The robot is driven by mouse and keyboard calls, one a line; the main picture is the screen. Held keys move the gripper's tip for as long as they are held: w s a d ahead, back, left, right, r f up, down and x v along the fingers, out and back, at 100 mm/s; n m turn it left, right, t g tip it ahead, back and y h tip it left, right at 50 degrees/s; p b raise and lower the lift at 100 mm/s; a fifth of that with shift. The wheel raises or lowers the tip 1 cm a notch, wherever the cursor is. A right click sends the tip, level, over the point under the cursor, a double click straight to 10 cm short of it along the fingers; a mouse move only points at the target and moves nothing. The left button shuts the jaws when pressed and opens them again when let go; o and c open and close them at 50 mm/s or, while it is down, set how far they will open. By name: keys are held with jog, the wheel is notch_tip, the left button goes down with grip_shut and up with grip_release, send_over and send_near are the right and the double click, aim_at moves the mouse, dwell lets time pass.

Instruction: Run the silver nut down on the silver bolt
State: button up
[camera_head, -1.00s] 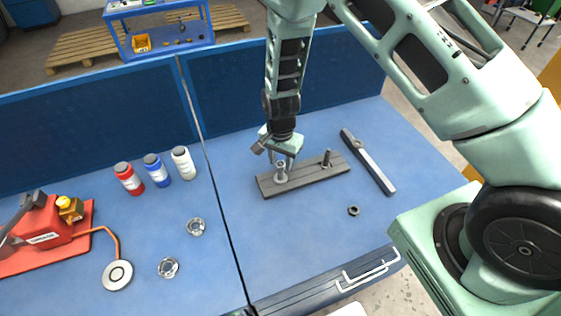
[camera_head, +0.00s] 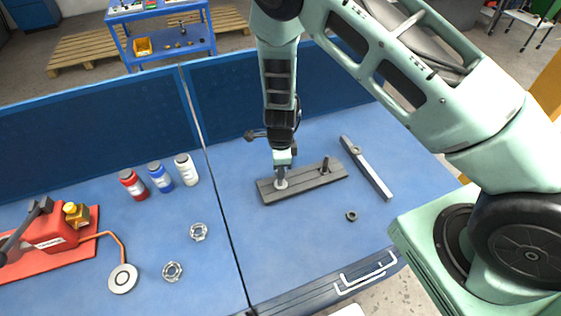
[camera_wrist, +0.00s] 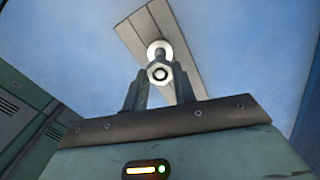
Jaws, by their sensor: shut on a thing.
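The silver nut (camera_wrist: 150,74) shows in the wrist view as a bright hex ring around the dark round end of the silver bolt (camera_wrist: 161,73). My gripper (camera_wrist: 159,80) is shut on the nut, one finger on each side. A pale round flange (camera_wrist: 158,47) lies beyond it at the bolt's foot, on the grey base plate (camera_wrist: 133,31). In the head view my gripper (camera_head: 281,178) points down over the left part of the base plate (camera_head: 305,187). The fingers largely hide the nut and bolt there.
A dark bolt (camera_head: 325,165) stands upright on the plate's right part. A dark nut (camera_head: 351,216) lies loose in front, and a grey bar (camera_head: 367,168) lies to the right. Bottles (camera_head: 161,177) and two rings (camera_head: 198,232) are on the left. The table's front middle is clear.

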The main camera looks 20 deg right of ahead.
jog(key=m+p, duration=0.1)
jog(key=m, duration=0.1)
jog(key=m+p, duration=0.1)
jog(key=m, duration=0.1)
jog(key=m+p, duration=0.1)
jog(key=m, duration=0.1)
jog(key=shift+r, duration=0.3)
jog(key=m, duration=0.3)
jog(key=shift+f+m, duration=0.3)
jog(key=m, duration=0.3)
jog(key=o, duration=0.8)
